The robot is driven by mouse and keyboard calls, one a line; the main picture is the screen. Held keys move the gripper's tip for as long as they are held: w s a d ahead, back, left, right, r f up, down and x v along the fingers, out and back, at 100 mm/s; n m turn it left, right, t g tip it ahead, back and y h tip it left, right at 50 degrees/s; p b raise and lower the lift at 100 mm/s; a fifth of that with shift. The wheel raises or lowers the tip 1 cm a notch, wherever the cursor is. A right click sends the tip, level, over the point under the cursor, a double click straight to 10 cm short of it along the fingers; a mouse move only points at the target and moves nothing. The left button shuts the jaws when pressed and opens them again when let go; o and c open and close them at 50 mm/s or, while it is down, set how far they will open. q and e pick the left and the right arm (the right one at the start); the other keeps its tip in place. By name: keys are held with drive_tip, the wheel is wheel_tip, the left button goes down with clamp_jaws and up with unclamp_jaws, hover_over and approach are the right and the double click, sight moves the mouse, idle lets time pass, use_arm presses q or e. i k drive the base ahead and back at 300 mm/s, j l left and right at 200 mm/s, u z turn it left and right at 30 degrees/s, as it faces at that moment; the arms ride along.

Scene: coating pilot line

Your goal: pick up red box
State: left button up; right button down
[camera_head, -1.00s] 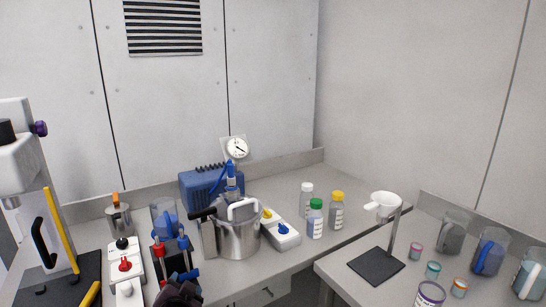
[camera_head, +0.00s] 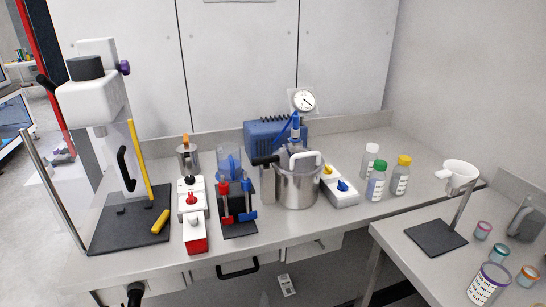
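A small box with red sides and a pale top (camera_head: 197,244) stands near the front edge of the bench, left of centre in the head view. It sits directly in front of a white switch box with a red knob (camera_head: 191,199); I cannot tell whether they touch. A dark shape (camera_head: 135,293) at the bottom edge may be the tip of my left gripper, but its fingers cannot be made out. It is below and left of the red box, apart from it. My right gripper is not in view.
A black rack with red and blue handled tools (camera_head: 239,229) stands close to the red box's right. A press on a black base (camera_head: 115,240) is at its left. A steel pot (camera_head: 297,187) and several bottles stand farther right. A second bench (camera_head: 400,262) is at right.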

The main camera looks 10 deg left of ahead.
sight(199, 247)
drive_tip(key=i+j+u, duration=0.1)
drive_tip(key=u, duration=0.25)
drive_tip(key=i+u, duration=0.1)
drive_tip(key=u, duration=0.25)
drive_tip(key=i+u, duration=0.1)
drive_tip(key=u, duration=0.2)
